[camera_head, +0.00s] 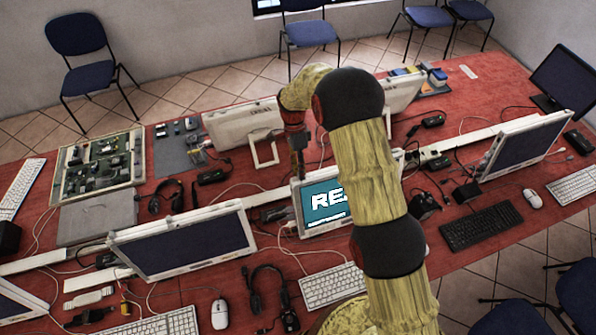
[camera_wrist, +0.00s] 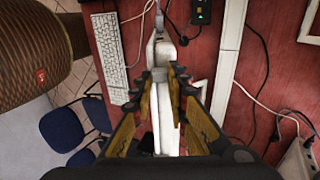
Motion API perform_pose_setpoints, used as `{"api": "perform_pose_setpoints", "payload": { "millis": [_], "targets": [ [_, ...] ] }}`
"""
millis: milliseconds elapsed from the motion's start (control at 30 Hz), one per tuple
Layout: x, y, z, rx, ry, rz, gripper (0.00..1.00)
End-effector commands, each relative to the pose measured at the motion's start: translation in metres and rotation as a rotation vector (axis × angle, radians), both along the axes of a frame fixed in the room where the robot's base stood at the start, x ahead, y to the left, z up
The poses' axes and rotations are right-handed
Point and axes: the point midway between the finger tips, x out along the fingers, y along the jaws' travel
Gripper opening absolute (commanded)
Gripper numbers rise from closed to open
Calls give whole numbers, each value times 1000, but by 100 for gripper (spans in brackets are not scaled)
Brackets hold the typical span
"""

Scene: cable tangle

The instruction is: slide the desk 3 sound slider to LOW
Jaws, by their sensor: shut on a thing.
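In the head view my gripper (camera_head: 298,152) reaches down at the top edge of the middle monitor (camera_head: 300,203), whose teal screen shows white letters partly hidden by my arm. In the wrist view my gripper (camera_wrist: 160,76) has its two yellow fingers on either side of a small grey block, which looks like the sound slider's knob (camera_wrist: 158,73). The fingers are shut on it. The block sits on the narrow white top of the monitor (camera_wrist: 167,130), seen from above. No LOW marking can be read, and the slider's ends are not clear.
Other monitors (camera_head: 185,240) (camera_head: 525,145) stand on the red table (camera_head: 270,250) to both sides. A white keyboard (camera_head: 333,285) lies in front. Loose cables run across the tabletop. In the wrist view a white cable trunking (camera_wrist: 229,60) runs beside the monitor.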

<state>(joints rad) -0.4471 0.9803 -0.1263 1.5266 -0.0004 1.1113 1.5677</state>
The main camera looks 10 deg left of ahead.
Motion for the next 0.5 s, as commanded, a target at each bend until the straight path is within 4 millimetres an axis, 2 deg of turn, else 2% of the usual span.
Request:
{"api": "perform_pose_setpoints", "payload": {
  "millis": [100,367,400,500],
  "targets": [
    [7,-11,-1,2,-5,-1,0],
    [7,-11,1,1,-5,0,0],
    [7,-11,1,1,-5,0,18],
    [7,-11,1,1,-4,0,24]
  ]
}}
